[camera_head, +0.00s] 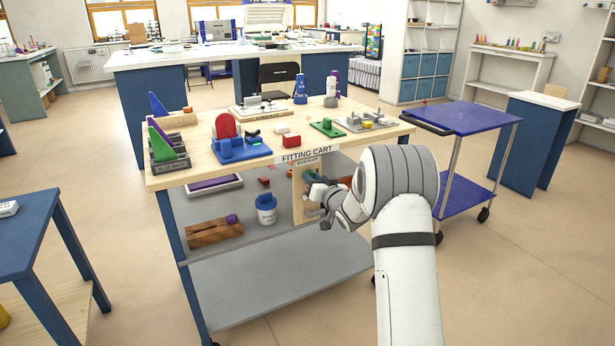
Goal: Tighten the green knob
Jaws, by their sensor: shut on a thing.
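The fitting cart (270,170) stands in the middle, with a pale upright plate (299,201) fixed under its top at the front right. A small green knob (310,174) shows on this plate, mostly hidden by my gripper. My gripper (314,183) is at the plate, reaching in from the right, with its fingers shut on the green knob. My wrist and arm hide the right part of the plate. How far the knob is turned cannot be seen.
The cart's top holds a blue fixture (240,149), a red block (291,140) and a slotted rack (168,160). Below are a white-and-blue jar (266,209) and a wooden block (212,233). A blue trolley (470,118) stands to the right. The floor in front is clear.

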